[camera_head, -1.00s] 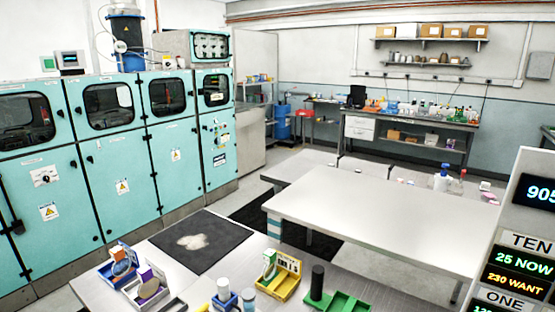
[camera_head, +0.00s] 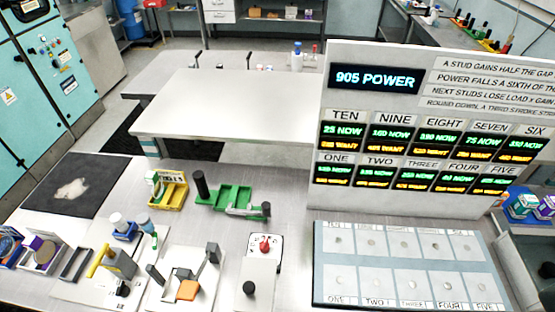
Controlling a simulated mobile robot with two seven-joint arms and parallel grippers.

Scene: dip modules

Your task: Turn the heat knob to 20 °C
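A red knob (camera_head: 264,244) sits on a small white dial plate (camera_head: 254,257) at the front middle of the bench, with marks around it too small to read. I cannot tell from its marks whether it is the heat knob or what it points to. Below it, a black round knob (camera_head: 249,288) stands on a pale base. Neither of my grippers shows in the head view.
A tall display board (camera_head: 440,45) reading 905 POWER stands at the right, behind a panel of numbered studs (camera_head: 319,268). A device with an orange pad (camera_head: 187,290) stands left of the knob. Green (camera_head: 235,195) and yellow (camera_head: 176,205) holders are behind. The table beyond (camera_head: 235,110) is clear.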

